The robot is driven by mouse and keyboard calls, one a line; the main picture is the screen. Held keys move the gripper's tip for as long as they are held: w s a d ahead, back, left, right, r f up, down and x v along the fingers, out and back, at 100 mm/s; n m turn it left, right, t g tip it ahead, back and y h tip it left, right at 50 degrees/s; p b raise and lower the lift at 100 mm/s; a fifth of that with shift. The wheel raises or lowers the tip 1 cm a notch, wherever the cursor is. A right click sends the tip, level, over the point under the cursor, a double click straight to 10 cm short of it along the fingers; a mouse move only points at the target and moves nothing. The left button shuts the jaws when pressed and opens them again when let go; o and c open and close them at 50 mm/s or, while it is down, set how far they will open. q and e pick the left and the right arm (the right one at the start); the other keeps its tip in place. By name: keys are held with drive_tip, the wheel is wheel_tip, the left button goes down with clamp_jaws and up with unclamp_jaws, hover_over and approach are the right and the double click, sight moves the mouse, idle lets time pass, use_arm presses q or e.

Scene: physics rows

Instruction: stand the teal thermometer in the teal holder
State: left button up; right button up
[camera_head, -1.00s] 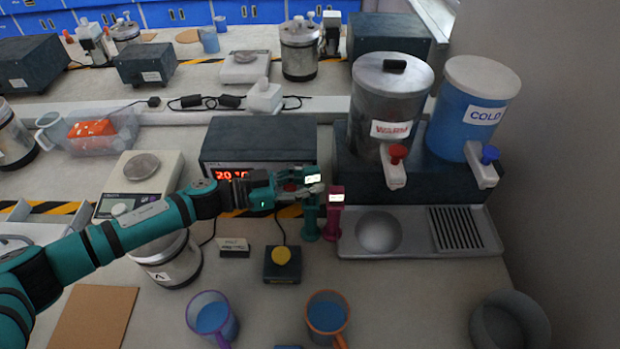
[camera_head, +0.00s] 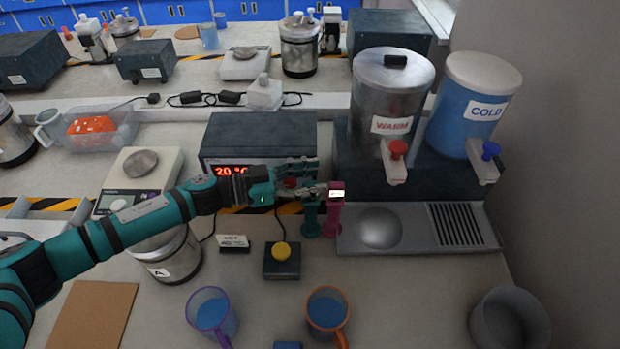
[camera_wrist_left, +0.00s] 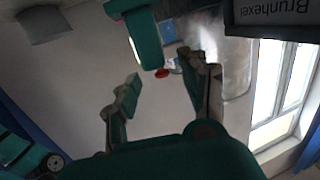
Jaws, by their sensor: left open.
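The teal holder (camera_head: 310,219) stands on the bench beside the magenta one. A teal upright head with a bright display edge, apparently the teal thermometer (camera_wrist_left: 147,40), shows in the left wrist view beyond my fingertips. In the head view my fingers cover its upper part; it appears to stand upright in the teal holder, but the seat is hidden. My left gripper (camera_head: 310,180) is open at the holder's top, and it also shows in the left wrist view (camera_wrist_left: 165,85) with nothing between the fingers. My right gripper is out of view.
A magenta thermometer (camera_head: 337,194) stands close to the right of the teal holder. Behind is a box with a red display (camera_head: 260,140). A drip tray (camera_head: 415,240) lies right, mugs (camera_head: 212,314) and a yellow button (camera_head: 281,252) in front.

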use_arm(q)
wheel_tip(320, 180, up, 10)
drive_tip(key=shift+f, duration=0.25)
idle(0.9)
